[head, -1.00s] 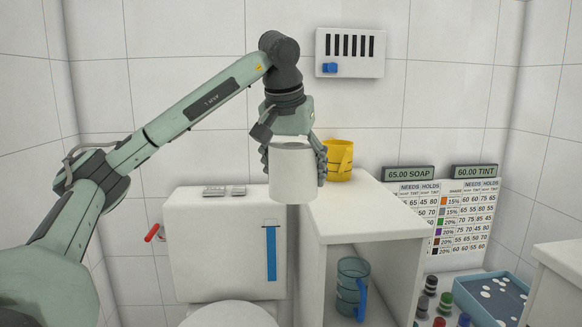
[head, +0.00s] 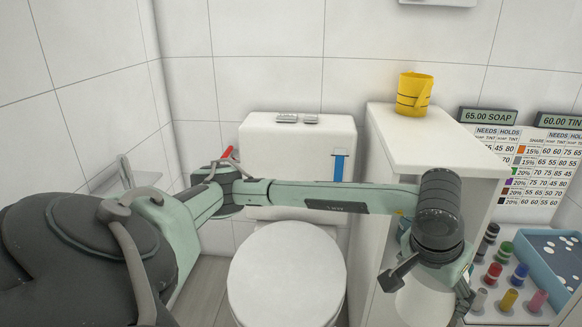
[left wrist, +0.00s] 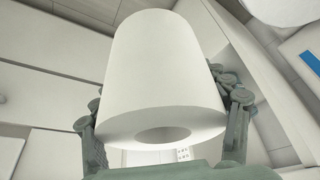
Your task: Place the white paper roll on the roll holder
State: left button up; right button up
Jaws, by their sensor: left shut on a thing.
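The white paper roll (head: 424,306) is held in my left gripper (head: 430,288) at the lower right of the head view, in front of the white cabinet. The left wrist view shows the roll (left wrist: 160,70) large, with its hollow core visible at the lower end. The fingers of my left gripper (left wrist: 165,115) are shut on it from both sides. A grey fixture (head: 125,172) on the left wall may be the roll holder; my arm partly hides it, so I cannot be sure. My right gripper is not in view.
A toilet (head: 287,272) stands in the middle, below its tank (head: 262,150). A yellow cup (head: 414,93) is on the white cabinet (head: 430,140). Several coloured bottles and a blue tray (head: 535,258) are at right. My left arm crosses above the toilet.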

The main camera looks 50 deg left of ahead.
aim_at(129, 183)
jog(key=k+l+u, duration=0.1)
jog(key=u, duration=1.2)
jog(key=k+l, duration=0.05)
